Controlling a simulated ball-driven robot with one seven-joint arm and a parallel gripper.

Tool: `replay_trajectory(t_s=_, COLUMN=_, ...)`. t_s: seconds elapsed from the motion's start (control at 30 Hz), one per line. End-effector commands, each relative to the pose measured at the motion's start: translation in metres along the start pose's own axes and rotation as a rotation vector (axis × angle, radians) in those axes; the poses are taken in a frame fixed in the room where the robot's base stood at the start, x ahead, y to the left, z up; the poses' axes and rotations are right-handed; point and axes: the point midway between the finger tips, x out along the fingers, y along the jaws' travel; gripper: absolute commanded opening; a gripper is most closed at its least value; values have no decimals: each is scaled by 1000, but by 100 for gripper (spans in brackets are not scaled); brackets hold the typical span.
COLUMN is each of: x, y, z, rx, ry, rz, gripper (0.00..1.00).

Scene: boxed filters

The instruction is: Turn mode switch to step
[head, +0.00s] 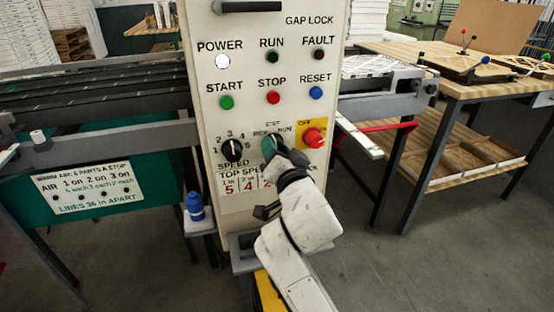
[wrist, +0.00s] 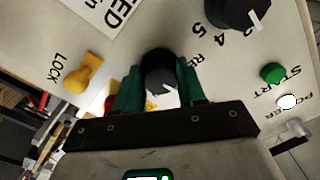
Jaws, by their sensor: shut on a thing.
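The mode switch, a black knob (wrist: 157,68), is between the two green fingers of my gripper (wrist: 158,90) in the wrist view. The fingers are shut on it. A light pointer mark shows low on the knob, toward the lower right of that view; which label it meets I cannot tell. In the head view my gripper (head: 272,148) reaches the panel (head: 215,125) at the labels STEP, REV and RUN and hides the knob. The STEP label (head: 272,125) is just above the gripper, with REV to its left and RUN to its right.
The black speed knob (head: 232,150) is close on the left. A red OFF switch (head: 314,138) on a yellow plate is close on the right. START (head: 226,102), STOP (head: 273,97) and RESET (head: 316,92) buttons are above. A yellow LOCK knob (wrist: 83,74) shows in the wrist view.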

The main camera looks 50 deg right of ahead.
Motion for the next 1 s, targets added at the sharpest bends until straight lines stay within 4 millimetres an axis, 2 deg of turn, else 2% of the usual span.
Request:
replay_trajectory(t_s=0.3, x=0, y=-1, z=1, rx=121, ry=0, rz=-2, gripper=9)
replay_trajectory(t_s=0.83, x=0, y=-1, z=-1, rx=143, ry=1, rz=-1, gripper=9)
replay_trajectory(t_s=0.87, x=0, y=-1, z=-1, rx=143, ry=1, rz=-1, gripper=43)
replay_trajectory(t_s=1.0, x=0, y=-1, z=-1, rx=143, ry=1, rz=0, gripper=56)
